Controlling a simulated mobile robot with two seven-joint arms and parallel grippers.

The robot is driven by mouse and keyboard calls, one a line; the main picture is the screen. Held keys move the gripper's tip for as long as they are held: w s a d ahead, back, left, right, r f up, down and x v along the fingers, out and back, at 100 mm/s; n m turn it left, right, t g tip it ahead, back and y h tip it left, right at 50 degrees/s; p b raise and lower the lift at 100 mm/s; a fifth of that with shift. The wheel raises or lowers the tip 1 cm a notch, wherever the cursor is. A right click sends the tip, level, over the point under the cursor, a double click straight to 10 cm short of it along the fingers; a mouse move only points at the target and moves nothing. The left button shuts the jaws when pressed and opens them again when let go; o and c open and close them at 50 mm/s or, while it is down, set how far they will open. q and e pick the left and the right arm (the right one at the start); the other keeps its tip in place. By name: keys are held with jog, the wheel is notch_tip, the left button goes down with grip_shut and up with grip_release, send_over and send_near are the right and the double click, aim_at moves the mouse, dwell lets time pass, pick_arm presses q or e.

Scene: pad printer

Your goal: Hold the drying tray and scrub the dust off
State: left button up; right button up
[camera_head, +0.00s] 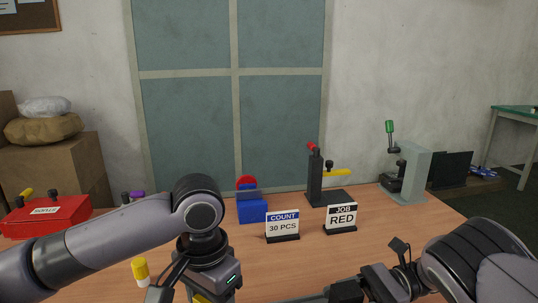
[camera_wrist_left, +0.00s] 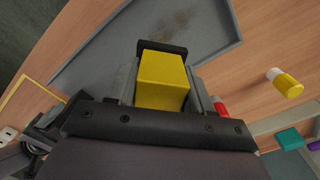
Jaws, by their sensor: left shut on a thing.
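The grey drying tray (camera_wrist_left: 100,55) lies on the wooden table in the left wrist view, with a brownish dust smudge (camera_wrist_left: 172,22) on its floor. My left gripper (camera_wrist_left: 162,80) is shut on a yellow block (camera_wrist_left: 163,78), with a dark piece at the block's far end. The block is over the tray near its edge; I cannot tell whether it touches. In the head view my left gripper (camera_head: 205,296) is at the bottom edge, mostly cut off. My right gripper (camera_head: 345,291) is low in the head view, pointing left; its fingertips are unclear.
A yellow-capped bottle (camera_head: 140,272) stands left of my left gripper. A COUNT sign (camera_head: 282,226), a JOB sign (camera_head: 341,218), a blue holder (camera_head: 252,209) and a dark press (camera_head: 316,180) stand behind. A red box (camera_head: 45,214) is at the left, a grey-green press (camera_head: 412,172) at the right.

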grip_shut()
pick_arm(q)
jog(key=shift+r+p, duration=0.35)
jog(key=shift+r, duration=0.05)
pick_arm(e)
jog(key=shift+s+f, duration=0.1)
jog(key=shift+f, duration=0.05)
jog(key=shift+s+f, duration=0.1)
jog(key=shift+f, duration=0.1)
dwell(1.3)
pick_arm(q)
jog(key=shift+d, duration=0.1)
jog(key=shift+w+d+f+n, duration=0.35)
jog(key=shift+d+f+n, duration=0.7)
jog(key=shift+d+n, duration=0.45)
jog(key=shift+w+d+f+n, duration=0.3)
jog(key=shift+d+f+n, duration=0.75)
jog(key=shift+d+n, duration=0.45)
jog(key=shift+w+d+f+n, duration=0.35)
jog(key=shift+d+f+n, duration=0.7)
jog(key=shift+d+n, duration=0.45)
